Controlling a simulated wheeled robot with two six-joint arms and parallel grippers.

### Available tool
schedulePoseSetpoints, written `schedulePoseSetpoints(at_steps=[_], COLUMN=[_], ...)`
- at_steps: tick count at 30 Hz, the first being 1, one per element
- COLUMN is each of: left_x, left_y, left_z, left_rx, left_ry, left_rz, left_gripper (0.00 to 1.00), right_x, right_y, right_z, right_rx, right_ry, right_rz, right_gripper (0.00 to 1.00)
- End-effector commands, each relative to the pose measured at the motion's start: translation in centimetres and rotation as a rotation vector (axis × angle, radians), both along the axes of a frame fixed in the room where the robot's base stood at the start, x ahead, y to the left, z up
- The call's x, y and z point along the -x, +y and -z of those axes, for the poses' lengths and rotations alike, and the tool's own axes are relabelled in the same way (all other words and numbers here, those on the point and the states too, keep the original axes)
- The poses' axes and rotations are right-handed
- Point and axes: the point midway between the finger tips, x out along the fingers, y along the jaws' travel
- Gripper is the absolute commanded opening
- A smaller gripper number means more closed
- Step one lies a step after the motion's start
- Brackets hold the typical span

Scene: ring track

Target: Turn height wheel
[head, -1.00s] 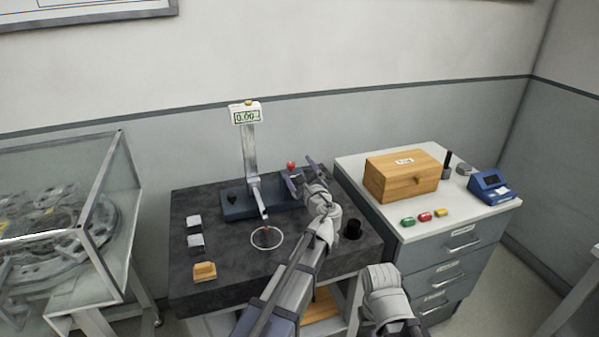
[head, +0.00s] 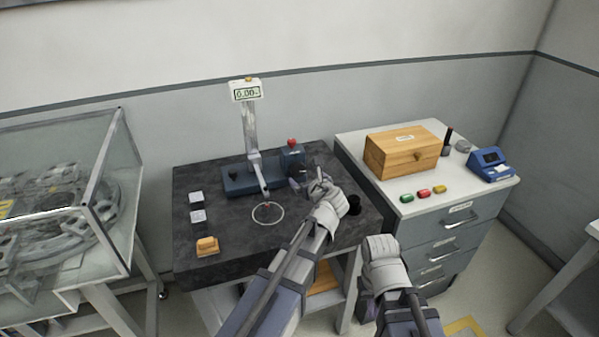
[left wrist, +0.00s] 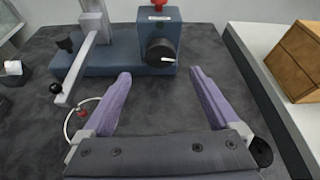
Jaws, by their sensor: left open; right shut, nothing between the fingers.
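The height gauge has a blue base (head: 236,182), a grey column with a display (head: 245,91) reading 0.00, and an arm reaching forward. On the base's right block is a black round wheel (left wrist: 160,50) with a white pointer mark, facing the left wrist camera. A red knob (head: 291,142) tops that block. My left gripper (head: 305,181) is in front of the block; in the left wrist view its purple fingers (left wrist: 160,74) are open, spread either side of the wheel and short of it, with nothing between. My right gripper (head: 366,304) hangs low by the cabinet, shut and empty, mostly hidden by its wrist.
Right is a cabinet with a wooden box (head: 401,152) and a blue device (head: 491,164). A glass case (head: 65,190) stands left.

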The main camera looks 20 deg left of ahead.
Motion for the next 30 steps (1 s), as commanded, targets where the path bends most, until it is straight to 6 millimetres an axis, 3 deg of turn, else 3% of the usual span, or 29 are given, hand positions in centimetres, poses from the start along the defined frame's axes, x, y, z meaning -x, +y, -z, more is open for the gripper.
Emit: schedulePoseSetpoints(at_steps=[8,19,30], left_x=[-1.5,-5.7,-6.2], left_y=[0.8,3.4,3.8], left_z=[0.8,2.8,2.9], left_rx=[0.000,0.000,0.000], left_ry=[-0.002,-0.004,-0.003], left_rz=[-0.002,-0.002,-0.001], left_gripper=[0.95,0.95,0.93], right_x=[0.0,0.0,0.0], right_y=[0.0,0.0,0.0], right_z=[0.8,2.9,3.0], right_rx=[0.000,0.000,0.000], right_ry=[0.000,0.000,0.000], right_rz=[0.000,0.000,0.000], right_gripper=[0.00,0.00,0.00])
